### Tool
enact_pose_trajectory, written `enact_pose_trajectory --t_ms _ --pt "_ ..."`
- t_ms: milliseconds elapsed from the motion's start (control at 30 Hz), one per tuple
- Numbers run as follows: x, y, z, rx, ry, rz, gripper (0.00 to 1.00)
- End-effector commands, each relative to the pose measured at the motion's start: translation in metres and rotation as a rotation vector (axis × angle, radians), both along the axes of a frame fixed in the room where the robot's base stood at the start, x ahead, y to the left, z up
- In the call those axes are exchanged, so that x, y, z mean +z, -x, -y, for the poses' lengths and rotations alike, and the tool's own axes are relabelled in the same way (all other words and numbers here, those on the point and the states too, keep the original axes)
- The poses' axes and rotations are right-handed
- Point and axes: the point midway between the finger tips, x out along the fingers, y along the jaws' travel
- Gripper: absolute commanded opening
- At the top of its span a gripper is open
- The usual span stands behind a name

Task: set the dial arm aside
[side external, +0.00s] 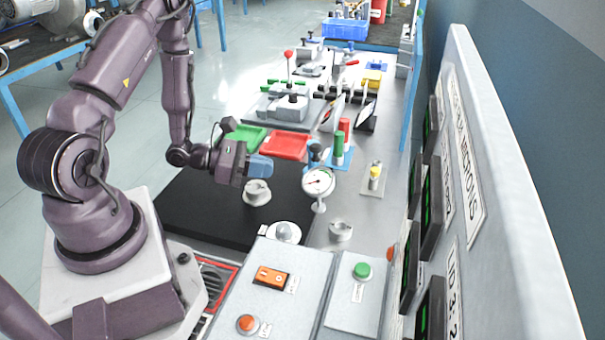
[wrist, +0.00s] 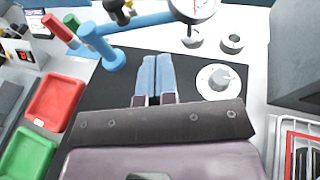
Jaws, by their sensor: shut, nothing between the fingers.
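The dial arm is a blue post on a round base (wrist: 100,45) with a blue bar (wrist: 150,22) reaching to a white dial gauge (wrist: 195,6). In the side view the gauge (side external: 318,181) hangs beyond the fingertips, over the grey bench at the mat's edge. My gripper (side external: 262,167) is shut and empty, above the black mat. In the wrist view its blue fingers (wrist: 155,75) lie together, pointing toward the bar but apart from it. Part of the post is hidden behind other things in the side view.
A pale round part (side external: 257,193) stands on the black mat (side external: 200,205) beneath my gripper. A white disc with a grey knob (wrist: 217,80) is to the right in the wrist view. Red (wrist: 55,102) and green (wrist: 28,152) trays are at left. A grey control box (side external: 270,285) stands in front.

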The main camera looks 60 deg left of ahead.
Motion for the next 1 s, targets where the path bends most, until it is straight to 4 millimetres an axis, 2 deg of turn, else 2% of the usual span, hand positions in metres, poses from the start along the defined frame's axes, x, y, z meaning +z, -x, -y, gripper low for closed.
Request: enact_pose_trajectory --t_ms 200,400,600,1000 --pt "-0.012 -0.041 0.021 -0.007 -0.001 0.001 0.00" --pt "-0.020 -0.066 0.032 -0.004 -0.002 0.001 0.00" --pt "-0.023 -0.076 0.036 -0.001 -0.002 0.001 0.00" --pt "-0.023 -0.080 0.039 -0.003 -0.002 0.002 0.00"
